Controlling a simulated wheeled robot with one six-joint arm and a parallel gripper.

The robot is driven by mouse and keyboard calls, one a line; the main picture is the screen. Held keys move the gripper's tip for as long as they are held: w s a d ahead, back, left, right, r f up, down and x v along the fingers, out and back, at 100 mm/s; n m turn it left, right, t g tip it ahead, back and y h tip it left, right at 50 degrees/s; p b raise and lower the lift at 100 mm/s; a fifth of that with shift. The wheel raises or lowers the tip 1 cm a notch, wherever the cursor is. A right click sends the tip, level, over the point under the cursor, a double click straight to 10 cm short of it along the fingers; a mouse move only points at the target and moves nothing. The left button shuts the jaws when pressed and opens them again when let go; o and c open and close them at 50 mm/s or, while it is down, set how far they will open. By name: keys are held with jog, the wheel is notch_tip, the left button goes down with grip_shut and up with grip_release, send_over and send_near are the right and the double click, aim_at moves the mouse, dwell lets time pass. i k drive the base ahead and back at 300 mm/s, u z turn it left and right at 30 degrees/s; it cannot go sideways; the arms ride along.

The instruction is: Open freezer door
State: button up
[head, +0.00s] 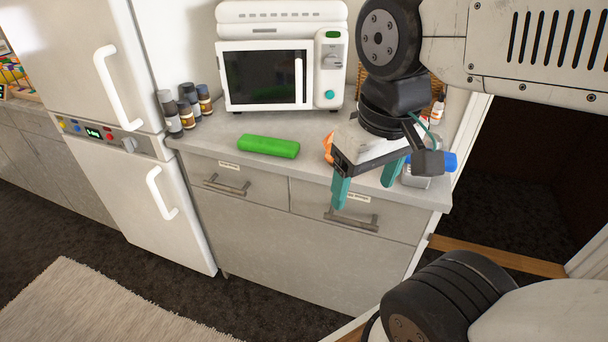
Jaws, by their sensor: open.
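A white fridge-freezer (148,135) stands at the left, and both of its doors look shut. The upper door (75,60) has a white vertical handle (117,88). The lower door (140,200) has a shorter white handle (160,192). A control panel (100,136) with a small display and coloured buttons lies between the doors. No label shows which door is the freezer's. My gripper (367,182) hangs in front of the right part of the counter, its teal fingers apart and empty. It is well to the right of both handles.
The counter (215,132) bears a white microwave (270,78), a green block (268,146) and several bottles (188,106). Drawers with bar handles (227,184) are below. A pale rug (90,305) lies on the dark floor, which is clear before the fridge. A dark doorway (530,170) opens at right.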

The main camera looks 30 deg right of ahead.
aim_at(149, 200)
jog(key=k, duration=0.65)
jog(key=u, duration=0.6)
jog(key=i, duration=0.5)
jog(key=u, duration=0.8)
jog(key=i, duration=0.65)
jog(key=z, duration=0.65)
jog(key=i, duration=0.6)
jog(key=z, duration=0.6)
